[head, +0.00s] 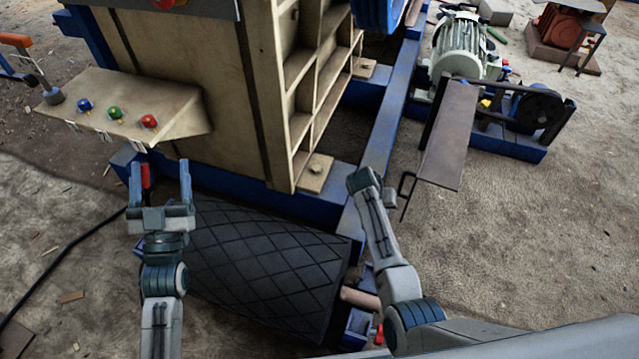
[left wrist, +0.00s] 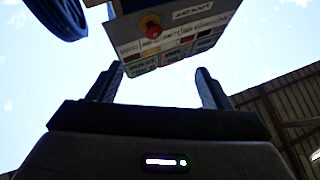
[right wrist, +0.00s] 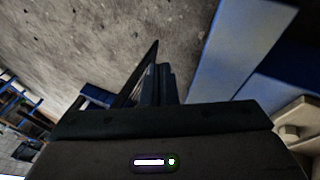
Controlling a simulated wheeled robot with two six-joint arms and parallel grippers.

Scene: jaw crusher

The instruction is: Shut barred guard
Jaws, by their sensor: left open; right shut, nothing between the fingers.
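A brown flat panel with a dark frame (head: 450,135), which looks like the guard, stands out beside the belt drive, right of the blue beam. A thin black handle (head: 405,192) hangs at its near left edge. I cannot make out its bars clearly. My right gripper (head: 364,178) is shut and empty, left of the handle and apart from it in the head view. In the right wrist view its closed fingers (right wrist: 158,85) lie close to a thin dark edge (right wrist: 143,72); contact cannot be told. My left gripper (head: 161,172) is open and empty, below the button shelf.
A black pulley (head: 540,106) and a pale green motor (head: 464,48) stand behind the panel. The crusher body (head: 200,85) and blue beam (head: 392,110) lie left of it. Ground at the right is clear.

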